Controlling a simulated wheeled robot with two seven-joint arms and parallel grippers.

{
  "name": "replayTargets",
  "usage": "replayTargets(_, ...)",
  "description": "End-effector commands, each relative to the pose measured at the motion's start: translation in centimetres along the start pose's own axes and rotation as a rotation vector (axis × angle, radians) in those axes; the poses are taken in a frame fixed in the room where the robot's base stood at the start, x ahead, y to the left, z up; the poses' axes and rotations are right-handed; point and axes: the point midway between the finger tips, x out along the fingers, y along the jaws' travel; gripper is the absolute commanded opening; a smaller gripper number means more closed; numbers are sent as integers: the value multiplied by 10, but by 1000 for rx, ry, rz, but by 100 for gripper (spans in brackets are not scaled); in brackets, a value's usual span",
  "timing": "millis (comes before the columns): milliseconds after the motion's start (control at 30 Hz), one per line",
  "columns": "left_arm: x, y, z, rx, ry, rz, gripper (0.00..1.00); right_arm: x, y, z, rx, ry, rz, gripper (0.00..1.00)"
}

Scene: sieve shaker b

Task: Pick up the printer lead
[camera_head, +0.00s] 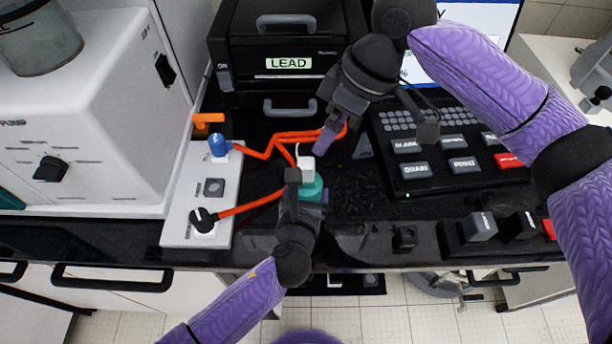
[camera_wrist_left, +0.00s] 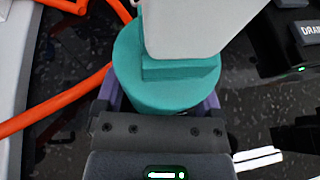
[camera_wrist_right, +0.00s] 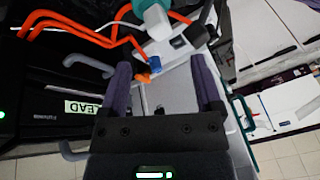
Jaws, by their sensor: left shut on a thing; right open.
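A teal round piece (camera_head: 313,190) with a white plug-like body (camera_head: 306,168) on top stands upright on the black counter. In the left wrist view, the teal piece (camera_wrist_left: 152,82) sits between my left fingers, below the white body (camera_wrist_left: 195,25). My left gripper (camera_head: 308,196) is shut on the teal piece. My right gripper (camera_head: 338,128) is open and empty above the orange cords (camera_head: 290,137); in the right wrist view nothing sits between its fingers (camera_wrist_right: 163,85). Which cord is the printer lead is unclear. The cords' far ends are partly hidden.
A white socket strip (camera_head: 195,178) holds a blue plug (camera_head: 219,143) and a black plug (camera_head: 204,219). A black box labelled LEAD (camera_head: 289,62) stands behind. A white pump unit (camera_head: 70,130) is at left, a button panel (camera_head: 450,150) at right.

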Motion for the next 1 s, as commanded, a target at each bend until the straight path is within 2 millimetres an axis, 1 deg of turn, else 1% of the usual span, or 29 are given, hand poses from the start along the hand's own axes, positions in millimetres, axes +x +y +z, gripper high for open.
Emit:
replayTargets(33, 0, 0, 0, 0, 1, -1, 1, 0, -4, -7, 137, -42, 21, 82)
replayTargets(100, 0, 0, 0, 0, 1, -1, 1, -2, -9, -15, 375, -100, 73, 82)
replayTargets(200, 0, 0, 0, 0, 1, 0, 1, -5, -15, -23, 677, -155, 168, 82)
replayTargets(300, 0, 0, 0, 0, 1, 0, 1, -9, -19, -29, 903, -174, 259, 82)
replayTargets(400, 0, 0, 0, 0, 1, 0, 1, -11, -22, -32, 1038, -174, 320, 82)
replayTargets(467, 0, 0, 0, 0, 1, 0, 1, -8, -21, -31, 1080, -174, 337, 82)
replayTargets(700, 0, 0, 0, 0, 1, 0, 1, 40, -12, -16, 1099, -175, 344, 82)
replayTargets(867, 0, 0, 0, 0, 1, 0, 1, 61, -7, -11, 1099, -173, 344, 82)
replayTargets(1000, 0, 0, 0, 0, 1, 0, 1, 89, 0, -7, 1098, -174, 343, 82)
